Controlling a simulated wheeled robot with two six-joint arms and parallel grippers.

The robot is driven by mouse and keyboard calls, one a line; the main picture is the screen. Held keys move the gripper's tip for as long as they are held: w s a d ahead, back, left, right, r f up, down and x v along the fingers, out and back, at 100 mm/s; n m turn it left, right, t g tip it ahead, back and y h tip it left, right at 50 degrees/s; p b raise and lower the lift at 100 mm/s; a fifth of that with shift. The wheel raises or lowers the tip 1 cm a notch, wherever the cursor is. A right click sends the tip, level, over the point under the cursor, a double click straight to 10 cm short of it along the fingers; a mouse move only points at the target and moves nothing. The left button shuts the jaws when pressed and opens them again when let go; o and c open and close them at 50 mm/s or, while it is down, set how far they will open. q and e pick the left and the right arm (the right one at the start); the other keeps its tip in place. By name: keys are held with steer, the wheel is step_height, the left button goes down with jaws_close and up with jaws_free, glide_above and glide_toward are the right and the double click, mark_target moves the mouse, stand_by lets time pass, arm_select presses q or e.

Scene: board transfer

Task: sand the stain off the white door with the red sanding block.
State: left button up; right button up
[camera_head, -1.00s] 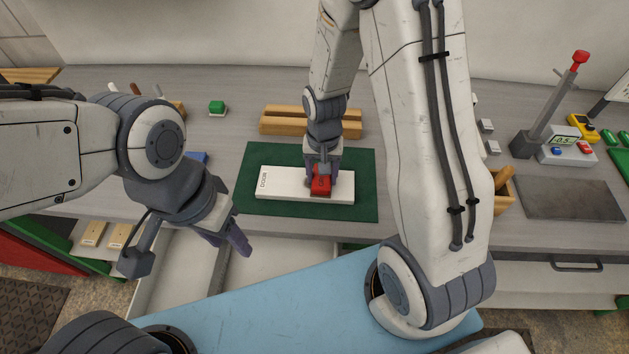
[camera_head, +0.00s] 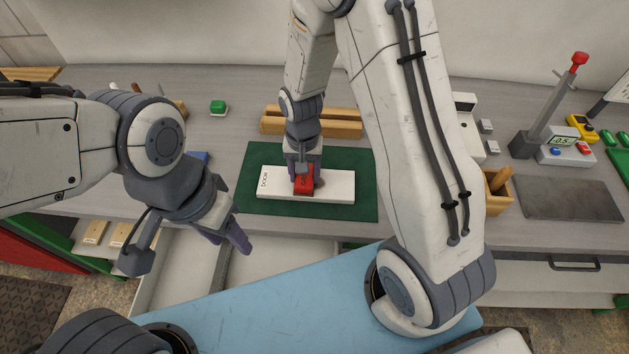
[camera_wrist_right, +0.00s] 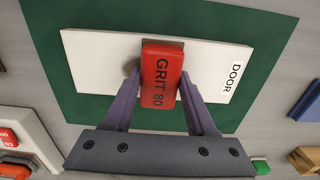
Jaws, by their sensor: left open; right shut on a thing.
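The white door (camera_head: 340,190), labelled DOOR, lies flat on a green mat (camera_head: 365,165). The red sanding block (camera_head: 303,180), marked GRIT 80 in the right wrist view (camera_wrist_right: 160,75), is in my right gripper (camera_head: 305,174). The block is over the door's middle and appears to rest on its face. A greyish stain (camera_wrist_right: 130,68) shows just beside the block in the right wrist view, partly hidden by a finger. In the head view the stain (camera_head: 320,184) is just right of the block. My left gripper (camera_head: 234,243) is open and empty, in front of the table edge.
Wooden bars (camera_head: 340,128) lie behind the mat. A green block (camera_head: 217,107) sits at the back left. A wooden box (camera_head: 497,192) and a dark plate (camera_head: 568,199) are to the right, with a lever stand (camera_head: 540,130) behind. An open drawer (camera_head: 280,262) is below the front edge.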

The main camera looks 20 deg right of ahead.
step_height(320, 180, up, 7)
steer(key=p, duration=0.6)
stand_by(0.4)
steer(key=shift+f, duration=0.2)
stand_by(0.4)
steer(key=shift+f+b, duration=2.25)
steer(key=shift+f, duration=0.7)
steer(key=shift+f, duration=0.4)
